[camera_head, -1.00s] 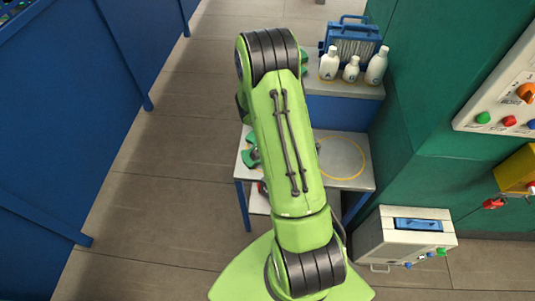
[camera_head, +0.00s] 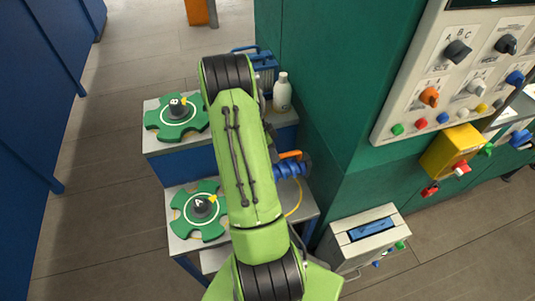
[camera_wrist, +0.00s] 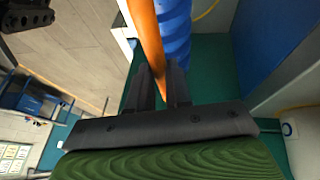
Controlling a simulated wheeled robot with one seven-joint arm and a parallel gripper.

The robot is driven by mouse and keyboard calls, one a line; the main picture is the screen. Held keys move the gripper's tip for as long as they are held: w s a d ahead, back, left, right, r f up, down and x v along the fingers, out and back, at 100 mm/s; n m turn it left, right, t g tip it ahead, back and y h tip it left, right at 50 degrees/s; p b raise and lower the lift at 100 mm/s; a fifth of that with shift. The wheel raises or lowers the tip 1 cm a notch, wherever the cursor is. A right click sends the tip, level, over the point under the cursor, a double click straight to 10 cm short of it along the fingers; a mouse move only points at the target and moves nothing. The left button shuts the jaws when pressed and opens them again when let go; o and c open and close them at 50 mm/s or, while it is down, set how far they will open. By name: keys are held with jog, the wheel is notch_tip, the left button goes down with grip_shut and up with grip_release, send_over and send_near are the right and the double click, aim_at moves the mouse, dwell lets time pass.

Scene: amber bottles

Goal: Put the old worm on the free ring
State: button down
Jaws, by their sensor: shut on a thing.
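The worm (camera_head: 292,170) is a blue screw-shaped part with an orange handle (camera_head: 290,154). It shows just right of my green arm in the head view, near the free ring. The free ring (camera_head: 299,200) is a thin yellow circle on the lower light tabletop, mostly hidden behind my arm. In the wrist view my gripper (camera_wrist: 163,75) is shut on the orange handle (camera_wrist: 147,38), with the blue worm (camera_wrist: 176,30) alongside. The head view hides my gripper. I cannot tell whether the worm touches the tabletop.
A green lobed wheel marked A (camera_head: 183,222) sits on the lower tabletop's left side. Another green wheel (camera_head: 160,128) lies on the higher step behind. A white bottle (camera_head: 282,95) and blue crate stand there. A green wall and control panel (camera_head: 425,120) bound the right.

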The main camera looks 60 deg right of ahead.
jog(key=shift+s+a+f+b, duration=0.1)
jog(key=shift+a+f+b, duration=0.05)
jog(key=shift+f+b, duration=1.25)
jog(key=shift+f, duration=1.05)
notch_tip(320, 180, down, 3)
jog(key=b, duration=0.3)
jog(key=shift+f+b, duration=0.2)
jog(key=shift+b, duration=0.1)
jog(key=shift+f+b, duration=0.3)
jog(key=shift+b, duration=0.4)
jog(key=c, duration=1)
grip_release()
jog(key=shift+a, duration=0.1)
jog(key=p+v, duration=0.2)
jog(key=v, duration=1.3)
jog(key=shift+r, duration=0.35)
